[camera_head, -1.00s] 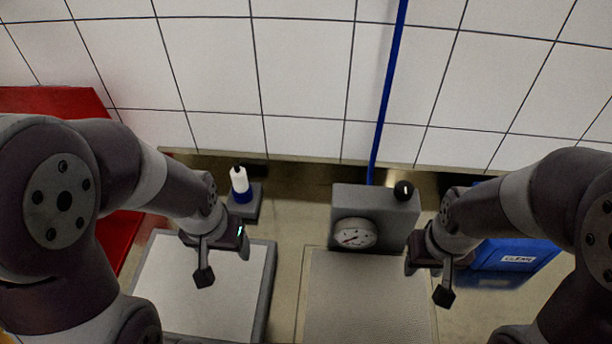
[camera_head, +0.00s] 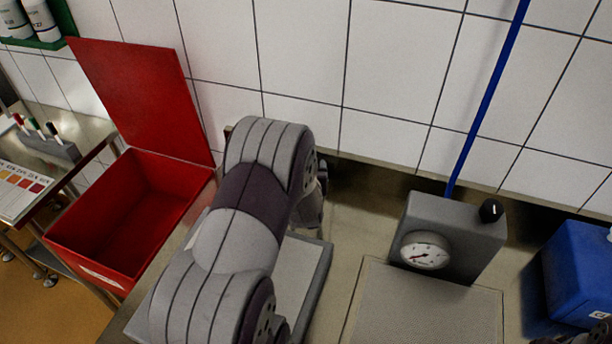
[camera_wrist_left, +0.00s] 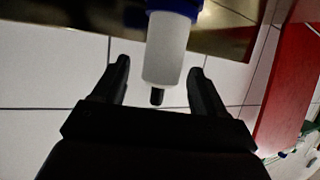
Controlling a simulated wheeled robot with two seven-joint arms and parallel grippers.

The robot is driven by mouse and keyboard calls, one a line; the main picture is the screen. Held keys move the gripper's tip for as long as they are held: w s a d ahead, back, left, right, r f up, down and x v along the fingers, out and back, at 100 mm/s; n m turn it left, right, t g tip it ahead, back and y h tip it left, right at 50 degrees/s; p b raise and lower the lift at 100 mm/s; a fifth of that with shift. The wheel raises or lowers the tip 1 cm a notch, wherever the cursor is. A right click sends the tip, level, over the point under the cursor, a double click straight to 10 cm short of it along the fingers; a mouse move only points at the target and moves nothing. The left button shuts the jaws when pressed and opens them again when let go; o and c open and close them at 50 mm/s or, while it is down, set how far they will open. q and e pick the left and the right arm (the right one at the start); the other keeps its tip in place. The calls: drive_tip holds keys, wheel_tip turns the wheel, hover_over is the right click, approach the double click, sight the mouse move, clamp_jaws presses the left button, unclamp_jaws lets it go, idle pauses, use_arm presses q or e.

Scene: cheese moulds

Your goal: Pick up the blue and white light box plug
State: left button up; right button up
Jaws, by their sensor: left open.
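The blue and white plug (camera_wrist_left: 166,50) shows in the left wrist view with a white body, a blue band at the top of the picture and a small black tip pointing down in it. My left gripper (camera_wrist_left: 160,66) is open, with one finger on each side of the white body. Gaps show between the fingers and the plug, and I cannot tell how deep it sits between them. In the head view my left arm hides the plug and most of the left gripper. My right gripper is not seen; only a dark bit of that arm shows at the bottom right corner.
A red bin (camera_head: 91,262) with its lid up stands left of my left arm. A grey box with a gauge (camera_head: 425,251) and black knob stands right of it, before the tiled wall (camera_head: 390,80). A blue container (camera_head: 578,275) is at the far right.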

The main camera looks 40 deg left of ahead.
use_arm(q)
drive_tip(key=x, duration=0.4)
drive_tip(key=shift+f, duration=0.15)
drive_tip(key=c, duration=1.2)
drive_tip(key=shift+o, duration=0.2)
